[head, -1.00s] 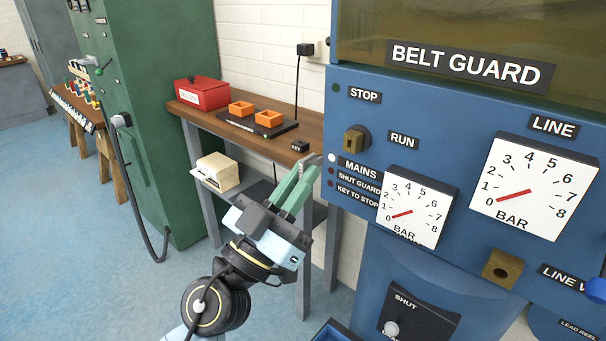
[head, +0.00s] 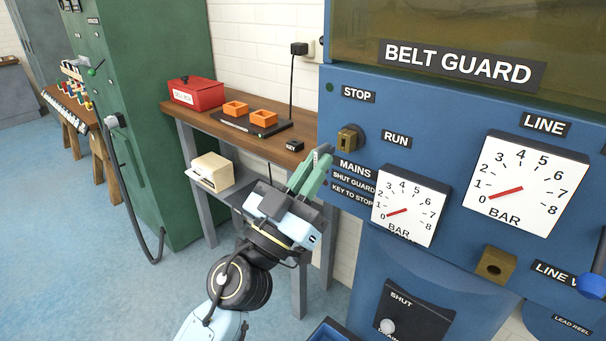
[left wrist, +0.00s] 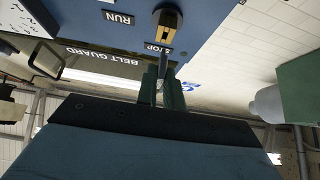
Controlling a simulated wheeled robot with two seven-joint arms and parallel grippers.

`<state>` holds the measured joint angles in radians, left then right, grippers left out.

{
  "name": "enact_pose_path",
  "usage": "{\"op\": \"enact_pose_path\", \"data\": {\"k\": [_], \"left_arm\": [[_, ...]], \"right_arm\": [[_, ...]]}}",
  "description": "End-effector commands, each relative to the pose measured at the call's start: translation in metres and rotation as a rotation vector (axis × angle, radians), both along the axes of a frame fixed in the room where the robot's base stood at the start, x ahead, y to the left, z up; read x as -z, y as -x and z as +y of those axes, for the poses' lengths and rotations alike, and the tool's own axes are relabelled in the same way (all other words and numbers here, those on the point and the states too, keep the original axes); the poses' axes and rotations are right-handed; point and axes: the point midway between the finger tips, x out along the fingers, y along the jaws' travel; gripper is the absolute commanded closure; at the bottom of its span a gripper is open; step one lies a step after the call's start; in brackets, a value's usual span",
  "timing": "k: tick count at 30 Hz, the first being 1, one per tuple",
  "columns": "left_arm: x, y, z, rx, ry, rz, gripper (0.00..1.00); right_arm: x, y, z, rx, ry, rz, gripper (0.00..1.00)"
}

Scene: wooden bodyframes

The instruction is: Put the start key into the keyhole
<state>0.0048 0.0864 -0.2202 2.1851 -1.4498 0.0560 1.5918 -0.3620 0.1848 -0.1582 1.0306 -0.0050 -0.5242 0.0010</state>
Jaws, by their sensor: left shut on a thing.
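The brass keyhole block (head: 349,138) sits on the blue panel between the STOP and RUN labels. It also shows at the top of the left wrist view (left wrist: 167,20), with a dark slot. My left gripper (head: 316,162) has green fingers and is shut on a thin grey start key (head: 319,150), mostly hidden between them. The key points up toward the panel, just below and left of the keyhole in the head view, and looks apart from it. In the left wrist view my left gripper (left wrist: 162,88) points at the keyhole block. My right gripper is not in view.
A wooden bench (head: 270,150) behind my gripper holds a red box (head: 197,92), orange trays (head: 235,108) and a small black KEY block (head: 294,146). Gauges (head: 411,206) and another brass block (head: 495,264) stick out from the panel. The floor at left is clear.

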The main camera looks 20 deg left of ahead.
Motion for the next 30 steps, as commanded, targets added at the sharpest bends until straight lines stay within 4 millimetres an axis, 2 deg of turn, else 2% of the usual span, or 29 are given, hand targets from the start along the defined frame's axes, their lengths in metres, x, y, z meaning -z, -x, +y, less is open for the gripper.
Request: {"op": "enact_pose_path", "data": {"k": [8, 30], "left_arm": [[-0.0006, -0.0102, -0.0042, 0.001, 0.001, -0.001, 1.0], [-0.0005, -0.0106, -0.0043, 0.001, -0.001, 0.0, 1.0]], "right_arm": [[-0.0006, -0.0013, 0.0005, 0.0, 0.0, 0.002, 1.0], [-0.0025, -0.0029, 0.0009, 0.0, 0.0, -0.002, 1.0]]}}
